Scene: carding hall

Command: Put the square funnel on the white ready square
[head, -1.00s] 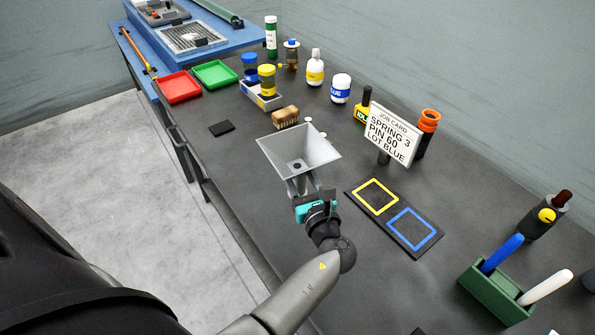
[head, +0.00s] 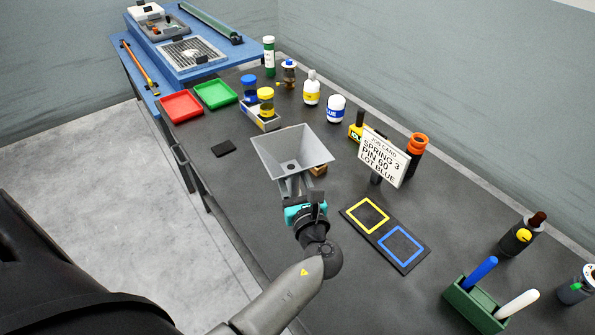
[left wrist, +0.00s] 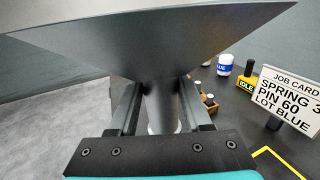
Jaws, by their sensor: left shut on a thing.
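The square funnel (head: 285,160) is a grey flared hopper with a narrow spout. My left gripper (head: 305,200) is shut on its spout and holds it upright, seemingly above the dark table. In the left wrist view the funnel's sloping wall (left wrist: 160,40) fills the top, and the spout (left wrist: 161,105) stands between the two fingers. I cannot make out a white ready square. A dark board with a yellow square (head: 367,216) and a blue square (head: 402,245) lies to the right of the gripper. My right gripper is not in view.
A wooden block (head: 319,170) is partly hidden behind the funnel; it shows in the left wrist view (left wrist: 208,104). The job card (head: 384,158) stands to the right. A red tray (head: 181,107), a green tray (head: 216,95) and several bottles stand farther back. A dark pad (head: 223,148) lies left.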

